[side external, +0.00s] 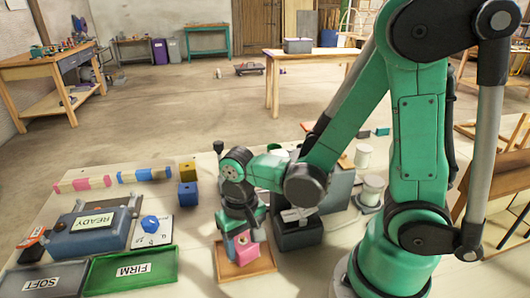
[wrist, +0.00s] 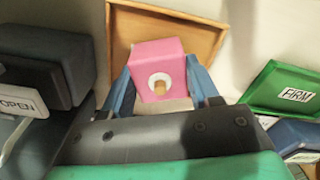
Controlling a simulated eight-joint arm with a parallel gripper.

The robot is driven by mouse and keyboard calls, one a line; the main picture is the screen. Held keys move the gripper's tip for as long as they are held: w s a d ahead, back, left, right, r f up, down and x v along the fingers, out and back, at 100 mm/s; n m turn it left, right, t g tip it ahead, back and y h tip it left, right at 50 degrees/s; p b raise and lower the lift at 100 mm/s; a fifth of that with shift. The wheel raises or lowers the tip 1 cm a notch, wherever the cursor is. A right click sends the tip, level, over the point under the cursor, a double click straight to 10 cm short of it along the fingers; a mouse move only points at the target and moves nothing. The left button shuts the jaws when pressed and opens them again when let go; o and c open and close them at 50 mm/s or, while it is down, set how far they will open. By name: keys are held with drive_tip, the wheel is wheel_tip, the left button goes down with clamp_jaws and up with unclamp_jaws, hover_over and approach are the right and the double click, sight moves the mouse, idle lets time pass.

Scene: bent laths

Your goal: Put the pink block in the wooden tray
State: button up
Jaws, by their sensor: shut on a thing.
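The pink block (side external: 246,252) shows a white ring and a tan peg on one face in the wrist view (wrist: 158,62). My gripper (side external: 240,243) is shut on it, with the blue fingers on both sides of the block in the wrist view (wrist: 163,92). The wooden tray (side external: 262,266) lies on the table under and around the block in the side view. Its rim shows behind the block in the wrist view (wrist: 215,22). I cannot tell whether the block touches the tray floor.
A dark box (side external: 296,236) stands right beside the tray. A green tray marked FIRM (side external: 130,272), a grey tray marked SOFT (side external: 42,281) and a blue-grey box marked READY (side external: 95,232) are to the left.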

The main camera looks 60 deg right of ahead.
sight(243, 241)
drive_tip(key=shift+f, duration=0.2)
drive_tip(key=o, duration=1.3)
drive_tip(key=shift+c, duration=0.2)
drive_tip(key=shift+r, duration=0.15)
wheel_tip(243, 241, up, 12)
drive_tip(key=shift+w+d+n+t, duration=0.5)
drive_tip(key=shift+n+t, duration=0.25)
drive_tip(key=shift+t, duration=0.45)
drive_tip(key=shift+w+d+n+t, duration=0.5)
drive_tip(key=shift+n+t, duration=0.3)
drive_tip(key=shift+t, duration=0.4)
drive_tip(key=shift+w+d+n+t, duration=0.4)
drive_tip(key=shift+d+n+t, duration=0.3)
drive_tip(key=shift+t, duration=0.5)
drive_tip(key=shift+a, duration=0.1)
